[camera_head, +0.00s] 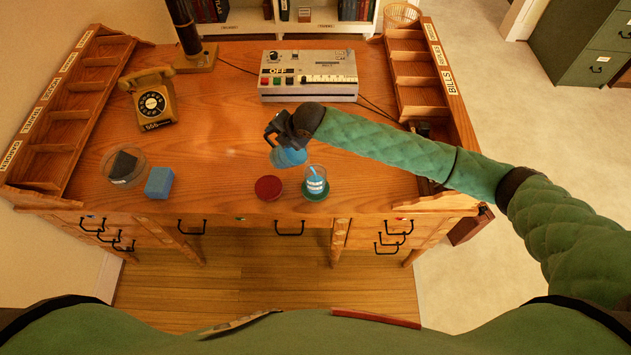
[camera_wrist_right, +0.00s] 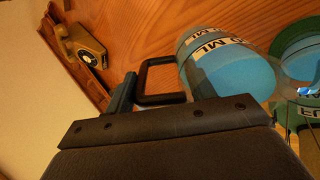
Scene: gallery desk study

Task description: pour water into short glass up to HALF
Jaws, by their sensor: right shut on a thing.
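My right gripper (camera_head: 277,130) is above the front middle of the desk, shut on the dark handle of a clear jug (camera_head: 289,157). The jug holds blue water and is tilted. In the right wrist view the jug (camera_wrist_right: 225,62) shows a white band marked "ML", with its dark handle (camera_wrist_right: 155,82) at the jaws. The short glass (camera_head: 316,184) stands upright on a green coaster, just right of and below the jug. It has a pale label band and blue inside; the exact level is unclear. In the right wrist view the glass (camera_wrist_right: 304,92) is partly cut off. My left gripper is out of view.
A red coaster (camera_head: 268,188) lies left of the glass. A blue block (camera_head: 159,183) and a glass bowl (camera_head: 135,172) with a dark thing are at the left. A telephone (camera_head: 152,101) and a grey machine (camera_head: 308,77) stand farther back. The desk (camera_head: 215,150) middle is clear.

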